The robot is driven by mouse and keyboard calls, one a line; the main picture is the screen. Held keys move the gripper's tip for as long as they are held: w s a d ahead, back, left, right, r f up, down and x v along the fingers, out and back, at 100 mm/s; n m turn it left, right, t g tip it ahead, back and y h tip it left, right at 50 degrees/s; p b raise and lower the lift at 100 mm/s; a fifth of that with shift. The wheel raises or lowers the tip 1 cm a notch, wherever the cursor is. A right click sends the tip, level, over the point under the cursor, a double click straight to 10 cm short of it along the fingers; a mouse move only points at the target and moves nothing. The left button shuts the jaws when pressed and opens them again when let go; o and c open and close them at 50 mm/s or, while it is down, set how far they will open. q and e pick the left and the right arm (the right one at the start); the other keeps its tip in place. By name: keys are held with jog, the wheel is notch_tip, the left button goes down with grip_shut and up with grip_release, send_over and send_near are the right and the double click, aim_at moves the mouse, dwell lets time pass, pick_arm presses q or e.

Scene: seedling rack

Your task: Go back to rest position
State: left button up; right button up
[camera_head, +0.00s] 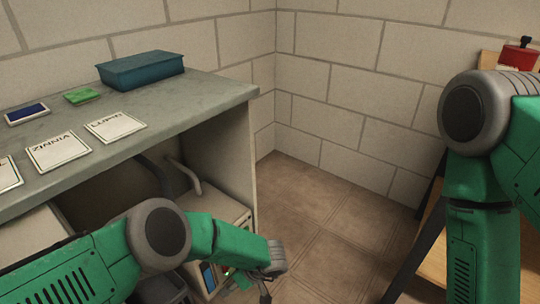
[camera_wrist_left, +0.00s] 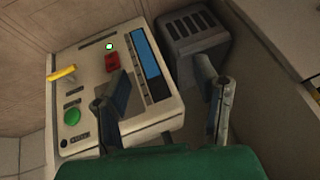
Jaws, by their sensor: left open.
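My left gripper (camera_head: 266,277) hangs low in front of the open space under the counter, at the lower middle of the head view. In the left wrist view its two fingers (camera_wrist_left: 165,105) are spread apart with nothing between them. Behind the fingers in that view is a beige control box (camera_wrist_left: 95,75) with a green button, a red switch, a yellow lever and a blue display. I cannot tell how far the fingers are from it. My right arm (camera_head: 480,220) stands at the right of the head view; its gripper is out of frame.
A grey counter (camera_head: 190,110) holds a blue tray (camera_head: 141,70), a green block (camera_head: 82,96), a dark blue pad (camera_head: 27,114) and several name cards, one reading ZINNIA (camera_head: 58,152). A dark grey bin (camera_wrist_left: 190,45) stands beside the control box. The tiled floor (camera_head: 325,225) in the middle is clear.

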pick_arm(q)
jog(key=s+a+r+m+t+h, duration=0.3)
jog(key=s+a+m+t+h, duration=0.15)
jog(key=s+a+m, duration=0.4)
jog(key=s+a+r+m+g+h, duration=0.1)
jog(key=s+a+r+g, duration=0.3)
jog(key=s, duration=0.6)
jog(key=s+a+r+m+g+h, duration=0.1)
jog(key=s+a+r, duration=0.4)
jog(key=s, duration=0.5)
notch_tip(320, 180, up, 17)
jog(key=p, duration=1.8)
jog(key=shift+r, duration=0.15)
jog(key=shift+w, duration=0.15)
